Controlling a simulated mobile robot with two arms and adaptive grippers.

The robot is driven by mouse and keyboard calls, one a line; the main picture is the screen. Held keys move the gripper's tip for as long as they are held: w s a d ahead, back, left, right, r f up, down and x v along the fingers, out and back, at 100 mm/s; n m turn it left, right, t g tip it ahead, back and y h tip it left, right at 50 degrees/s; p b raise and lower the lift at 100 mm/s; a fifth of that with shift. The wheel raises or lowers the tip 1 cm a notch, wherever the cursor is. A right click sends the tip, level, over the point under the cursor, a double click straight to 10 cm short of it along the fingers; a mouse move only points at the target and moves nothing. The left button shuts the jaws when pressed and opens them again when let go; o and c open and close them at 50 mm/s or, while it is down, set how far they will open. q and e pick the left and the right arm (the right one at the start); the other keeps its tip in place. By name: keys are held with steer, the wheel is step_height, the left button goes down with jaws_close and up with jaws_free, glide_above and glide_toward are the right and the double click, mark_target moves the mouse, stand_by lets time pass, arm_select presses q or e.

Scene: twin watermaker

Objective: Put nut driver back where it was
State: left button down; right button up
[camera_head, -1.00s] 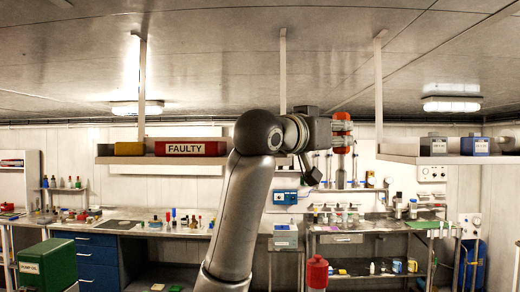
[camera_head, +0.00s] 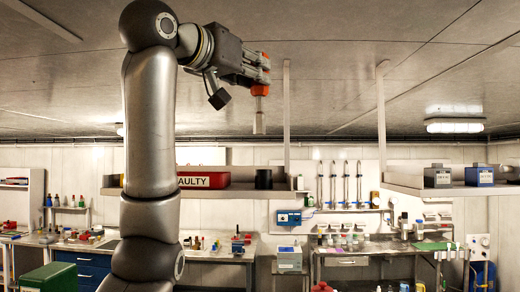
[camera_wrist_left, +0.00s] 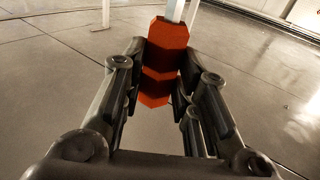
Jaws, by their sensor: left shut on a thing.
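The nut driver (camera_head: 259,112) has an orange-red handle and a pale shaft that points down in the head view. My left gripper (camera_head: 262,68) is shut on its handle and holds it up near the ceiling, above the left hanging shelf. The left wrist view shows the orange-red handle (camera_wrist_left: 167,35) between the two black fingers, with the shaft leading away at the top. My right gripper is in neither view.
The left hanging shelf (camera_head: 230,192) bears a red FAULTY box (camera_head: 204,180) and a black cylinder (camera_head: 263,179). The right shelf (camera_head: 400,184) bears a grey box (camera_head: 437,177) and a blue box (camera_head: 478,177). Ceiling posts (camera_head: 286,120) stand close by. Benches lie below.

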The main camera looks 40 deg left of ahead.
mark_target(255, 91)
arm_select(q)
steer(key=w, duration=0.1)
steer(key=w+a+f, duration=0.1)
steer(key=w, duration=0.1)
steer(key=w+a+f, duration=0.1)
steer(key=shift+w+a+f, duration=0.2)
steer(key=shift+w+a, duration=0.05)
steer(key=shift+w, duration=0.05)
steer(key=w+a+f, duration=0.2)
steer(key=w+f, duration=0.2)
steer(key=f, duration=0.4)
steer(key=shift+w+a+f, duration=0.15)
steer(key=shift+a+f, duration=0.05)
steer(key=shift+f, duration=0.2)
steer(key=shift+d, duration=0.1)
steer(key=shift+f, duration=0.2)
steer(key=c, duration=1.1)
jaws_free()
steer(key=shift+r, duration=0.2)
